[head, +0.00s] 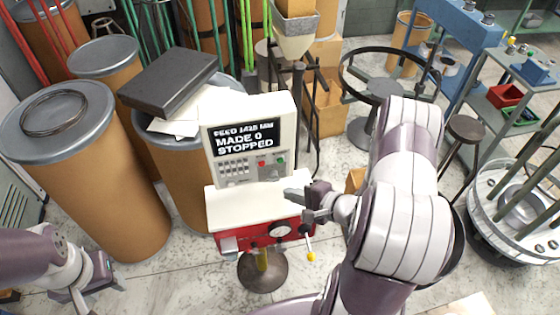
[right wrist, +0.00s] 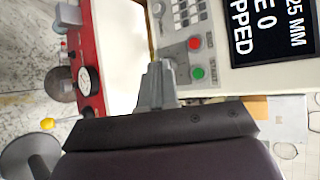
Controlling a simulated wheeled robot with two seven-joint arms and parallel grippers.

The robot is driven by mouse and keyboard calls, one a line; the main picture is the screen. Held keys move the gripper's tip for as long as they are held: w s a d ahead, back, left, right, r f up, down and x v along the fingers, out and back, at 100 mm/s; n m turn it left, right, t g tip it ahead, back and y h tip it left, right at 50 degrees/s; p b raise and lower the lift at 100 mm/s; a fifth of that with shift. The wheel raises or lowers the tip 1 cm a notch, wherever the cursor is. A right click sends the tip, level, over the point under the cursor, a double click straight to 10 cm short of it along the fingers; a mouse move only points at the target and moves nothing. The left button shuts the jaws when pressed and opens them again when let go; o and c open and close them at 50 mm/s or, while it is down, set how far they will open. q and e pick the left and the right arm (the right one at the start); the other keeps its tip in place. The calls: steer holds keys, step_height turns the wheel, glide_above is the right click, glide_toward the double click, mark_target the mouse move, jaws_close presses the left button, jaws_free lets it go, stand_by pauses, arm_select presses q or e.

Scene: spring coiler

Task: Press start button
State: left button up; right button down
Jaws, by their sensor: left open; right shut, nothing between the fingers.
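The control box (head: 250,135) shows a dark display (head: 243,139) reading "MADE 0" and "STOPPED". A green button (head: 280,162) sits at the lower right of its face, beside a red button (head: 262,164). In the right wrist view the green button (right wrist: 198,73) and red button (right wrist: 194,43) are both clear. My right gripper (head: 290,192) is shut and empty, in front of the box just below the green button. Its fingertips (right wrist: 155,72) look apart from the green button. My left gripper (head: 92,292) is open and empty at the lower left.
A white ledge with a red front (head: 262,238) carrying knobs and a gauge lies below the box. Brown drums (head: 95,175) stand at the left, one under a black case (head: 168,82) and papers. A wire ring stand (head: 385,68) and a stool (head: 466,128) stand at the right.

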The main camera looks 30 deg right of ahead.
mark_target(280, 161)
steer(key=w+d+b, duration=0.1)
steer(key=w, duration=0.6)
steer(key=shift+d, duration=0.4)
steer(key=shift+w, duration=0.15)
stand_by(1.4)
steer(key=shift+w+d, duration=0.1)
steer(key=shift+w, duration=0.3)
